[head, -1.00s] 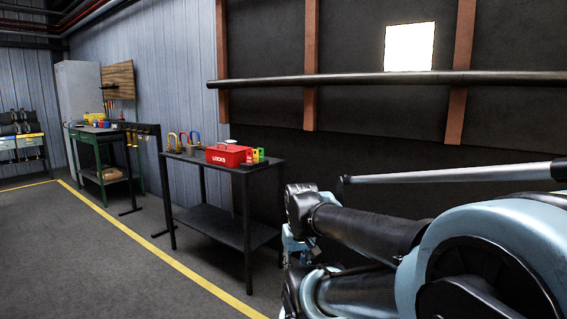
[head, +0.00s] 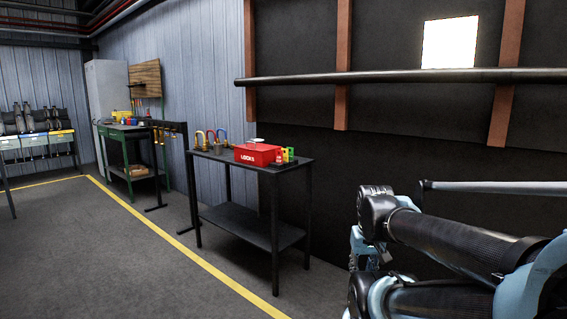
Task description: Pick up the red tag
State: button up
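Small coloured tags stand at the right end of the black table, beside the red box marked LOCKS (head: 257,154). A red tag (head: 279,157) seems to be the leftmost of them, partly against the box, with yellow and green ones to its right. It is small and hard to make out. My arm fills the lower right of the head view. My gripper's fingers cannot be made out there, so whether it is open or shut does not show. The arm is well apart from the table.
A green workbench (head: 124,134) and a grey cabinet (head: 107,88) stand further back. A yellow line (head: 217,273) runs along the floor.

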aim_at(279, 158)
jog(key=i, duration=0.95)
jog(key=u, duration=0.05)
